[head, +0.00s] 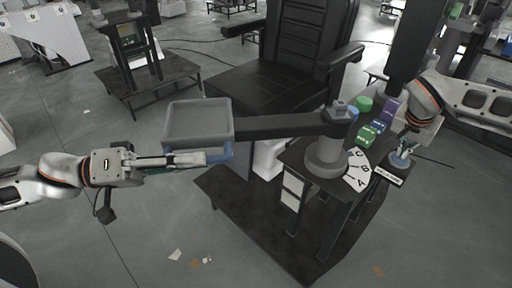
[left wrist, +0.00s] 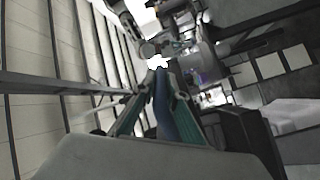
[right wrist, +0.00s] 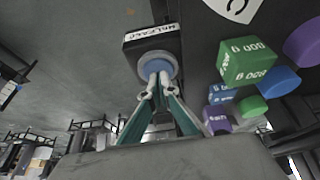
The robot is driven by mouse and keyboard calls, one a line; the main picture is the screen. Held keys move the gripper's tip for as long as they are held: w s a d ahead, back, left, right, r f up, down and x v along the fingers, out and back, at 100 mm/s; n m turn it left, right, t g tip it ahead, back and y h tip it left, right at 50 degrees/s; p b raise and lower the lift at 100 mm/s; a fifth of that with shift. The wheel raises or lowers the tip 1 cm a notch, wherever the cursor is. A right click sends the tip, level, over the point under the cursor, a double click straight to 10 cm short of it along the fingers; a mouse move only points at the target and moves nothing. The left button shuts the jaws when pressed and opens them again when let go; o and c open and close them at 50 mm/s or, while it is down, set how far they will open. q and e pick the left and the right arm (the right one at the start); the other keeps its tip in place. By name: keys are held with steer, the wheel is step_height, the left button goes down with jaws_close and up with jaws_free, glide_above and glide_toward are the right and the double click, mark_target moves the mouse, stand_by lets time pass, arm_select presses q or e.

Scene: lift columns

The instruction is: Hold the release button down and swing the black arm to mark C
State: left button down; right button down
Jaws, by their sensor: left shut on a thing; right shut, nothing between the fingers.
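The black arm (head: 280,126) reaches left from a grey post (head: 325,157) and carries a grey tray (head: 198,124) at its far end. My left gripper (head: 207,158) is shut on the blue handle (head: 228,153) under the tray; the handle also shows between the fingers in the left wrist view (left wrist: 165,108). The white dial plate (head: 352,167) beside the post bears the marks A, B and C. My right gripper (right wrist: 155,92) is shut and empty, its tips at the blue release button (right wrist: 157,64) beside its label (right wrist: 152,35). I cannot tell how far the button is pressed.
Green, blue and purple blocks and cylinders (head: 364,104) stand on the dark side table behind the dial. A black chair (head: 290,80) stands behind the arm. A low black platform (head: 250,215) lies below. The floor at the front left is mostly clear.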

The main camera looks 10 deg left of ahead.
arm_select(q)
steer(key=shift+s+d+r, duration=0.15)
steer(key=shift+s+d, duration=0.05)
steer(key=c, duration=2)
jaws_free()
steer(key=shift+c, duration=0.2)
steer(key=shift+a, duration=0.2)
steer(key=v, duration=1.1)
steer(key=shift+s+a, duration=0.2)
steer(key=shift+a, duration=0.1)
